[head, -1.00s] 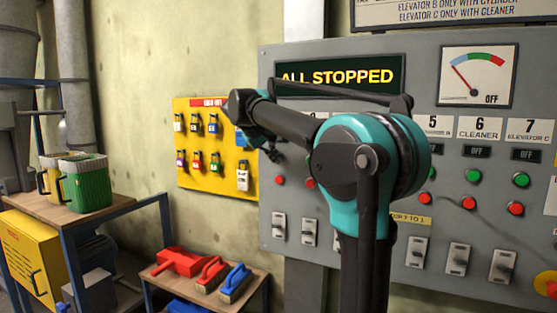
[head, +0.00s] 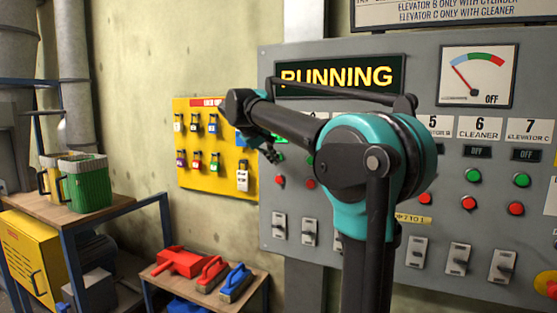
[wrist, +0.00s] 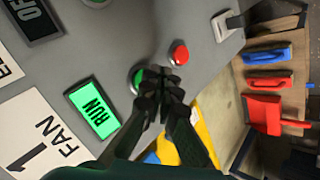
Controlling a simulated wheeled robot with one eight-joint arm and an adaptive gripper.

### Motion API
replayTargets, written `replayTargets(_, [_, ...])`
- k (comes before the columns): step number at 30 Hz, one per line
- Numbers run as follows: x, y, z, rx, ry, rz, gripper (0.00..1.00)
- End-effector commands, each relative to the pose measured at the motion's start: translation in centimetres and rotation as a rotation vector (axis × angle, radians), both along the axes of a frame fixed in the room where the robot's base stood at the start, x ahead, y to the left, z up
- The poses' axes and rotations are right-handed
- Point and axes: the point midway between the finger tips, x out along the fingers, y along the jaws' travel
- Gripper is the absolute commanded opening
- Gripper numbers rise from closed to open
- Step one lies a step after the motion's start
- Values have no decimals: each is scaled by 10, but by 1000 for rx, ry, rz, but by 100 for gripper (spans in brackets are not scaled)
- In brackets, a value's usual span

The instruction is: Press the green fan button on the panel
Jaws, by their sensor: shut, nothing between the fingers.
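The grey control panel (head: 455,60) carries numbered columns of buttons, and its display (head: 335,77) reads RUNNING. In the wrist view the column labelled 1 FAN (wrist: 40,140) has a RUN indicator (wrist: 92,107) lit green. The green fan button (wrist: 136,76) is partly hidden behind my gripper (wrist: 165,85), whose fingers are shut and empty. The fingertips are at or just in front of the button; I cannot tell if they touch it. In the head view my gripper (head: 268,150) is at the panel's left edge, and the fan button cannot be made out.
A red button (wrist: 179,54) sits beside the green one. Other columns' indicators read OFF, and a row of switches (head: 280,228) lies below. A yellow lockout board (head: 210,190) hangs left of the panel. A low table with brushes (head: 235,282) stands below it.

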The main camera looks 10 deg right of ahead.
Motion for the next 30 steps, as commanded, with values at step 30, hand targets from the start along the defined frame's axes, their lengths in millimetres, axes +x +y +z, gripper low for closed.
replayTargets(30, [-41,30,0,0,0,1,0])
